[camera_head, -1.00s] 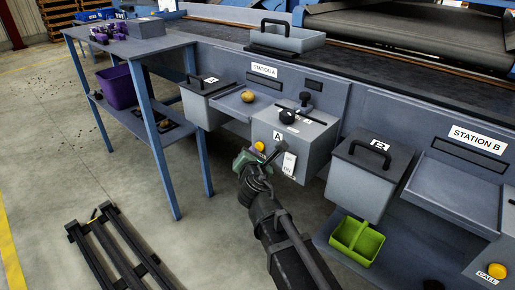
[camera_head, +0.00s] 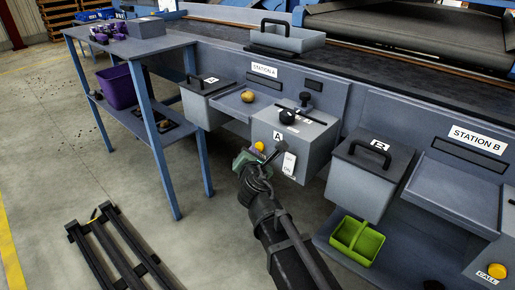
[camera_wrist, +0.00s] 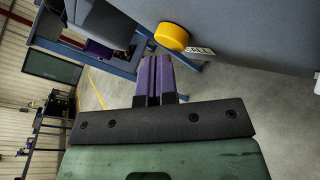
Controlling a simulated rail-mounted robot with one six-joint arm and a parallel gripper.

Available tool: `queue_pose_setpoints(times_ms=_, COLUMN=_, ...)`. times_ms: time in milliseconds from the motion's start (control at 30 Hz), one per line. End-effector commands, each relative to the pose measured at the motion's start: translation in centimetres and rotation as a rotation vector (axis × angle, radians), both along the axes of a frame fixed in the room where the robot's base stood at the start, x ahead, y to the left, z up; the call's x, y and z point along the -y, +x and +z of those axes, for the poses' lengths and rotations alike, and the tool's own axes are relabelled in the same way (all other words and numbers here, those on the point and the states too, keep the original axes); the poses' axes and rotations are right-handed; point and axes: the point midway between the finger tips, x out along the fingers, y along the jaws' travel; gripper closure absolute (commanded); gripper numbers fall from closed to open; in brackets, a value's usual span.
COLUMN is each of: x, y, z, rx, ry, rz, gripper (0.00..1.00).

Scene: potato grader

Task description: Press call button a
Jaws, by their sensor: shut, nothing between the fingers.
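Call button a is a round yellow button (camera_head: 260,146) on the front of the grey station A control box (camera_head: 292,132), left of a white ON switch plate (camera_head: 289,162). In the wrist view the yellow button (camera_wrist: 172,37) is large, just above my fingertips, with a CALL label (camera_wrist: 198,50) beside it. My gripper (camera_wrist: 153,62) is shut and empty, its purple-padded fingers together. In the head view my gripper (camera_head: 262,158) is right below the button, close to the box front. The wrist view shows the fingertips below and left of the button; I cannot tell any contact.
A lidded bin A (camera_head: 208,96) and a tray with a potato (camera_head: 247,96) lie left of the box. A lidded bin B (camera_head: 366,170) and a green caddy (camera_head: 356,240) stand right. A second yellow call button (camera_head: 497,271) is at station B.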

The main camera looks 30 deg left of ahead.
Motion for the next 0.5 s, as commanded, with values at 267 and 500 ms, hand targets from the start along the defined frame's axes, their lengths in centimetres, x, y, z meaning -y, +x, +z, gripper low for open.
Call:
queue_pose_setpoints(times_ms=267, x=0.0, y=0.0, z=0.0, rx=0.0, ry=0.0, rz=0.0, gripper=1.0)
queue_pose_setpoints(times_ms=500, x=0.06, y=0.48, z=0.0, rx=0.0, ry=0.0, rz=0.0, gripper=1.0)
